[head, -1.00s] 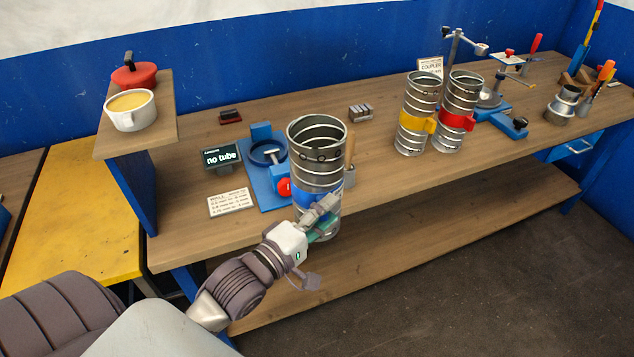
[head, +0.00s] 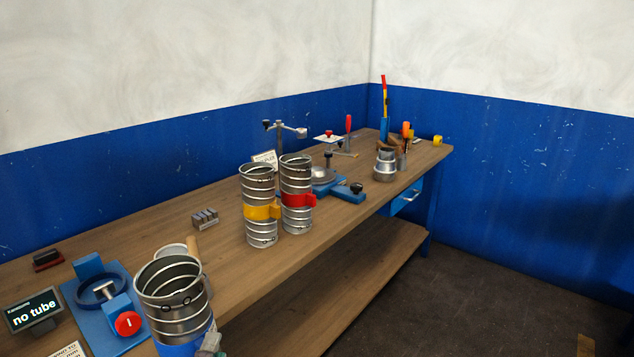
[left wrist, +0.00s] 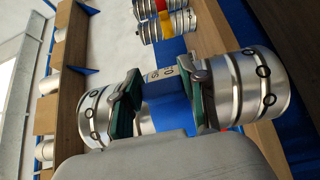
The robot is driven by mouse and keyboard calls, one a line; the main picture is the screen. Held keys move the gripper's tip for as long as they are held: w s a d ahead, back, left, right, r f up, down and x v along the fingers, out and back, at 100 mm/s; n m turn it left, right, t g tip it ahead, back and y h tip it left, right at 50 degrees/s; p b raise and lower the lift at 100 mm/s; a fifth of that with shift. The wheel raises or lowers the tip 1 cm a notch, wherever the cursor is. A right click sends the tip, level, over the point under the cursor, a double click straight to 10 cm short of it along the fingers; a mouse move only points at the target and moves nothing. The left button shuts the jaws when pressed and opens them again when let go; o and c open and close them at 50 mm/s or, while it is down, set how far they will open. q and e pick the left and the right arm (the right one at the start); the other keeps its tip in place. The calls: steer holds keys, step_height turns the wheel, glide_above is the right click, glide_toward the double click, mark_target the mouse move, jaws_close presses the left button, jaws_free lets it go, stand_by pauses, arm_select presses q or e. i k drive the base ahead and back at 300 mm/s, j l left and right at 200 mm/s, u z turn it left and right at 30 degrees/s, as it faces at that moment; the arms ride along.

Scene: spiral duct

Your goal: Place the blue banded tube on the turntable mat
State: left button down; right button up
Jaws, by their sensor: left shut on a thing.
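The blue banded tube (head: 172,318) is a ribbed silver cylinder, upright at the lower left of the head view. My left gripper (head: 208,345) is shut on its blue band, and the band shows between the fingers in the left wrist view (left wrist: 168,98). The tube's lower end is cut off in the head view. A round grey disc (head: 320,175) on a blue base stands farther along the bench, behind the other tubes; I cannot tell whether it is the turntable mat. My right gripper is not in view.
A yellow banded tube (head: 261,230) and a red banded tube (head: 297,215) stand close together mid-bench. A blue ring fixture (head: 100,290) and a "no tube" display (head: 33,309) are at left. A silver stepped piece (head: 385,166) stands at the far end.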

mark_target(319, 174)
steer(key=i+l+z, duration=0.15)
steer(key=i, duration=0.3)
steer(key=i+l+z, duration=0.1)
steer(key=i+l, duration=0.2)
steer(key=i, duration=0.2)
steer(key=i+l+z, duration=0.15)
steer(key=i, duration=0.3)
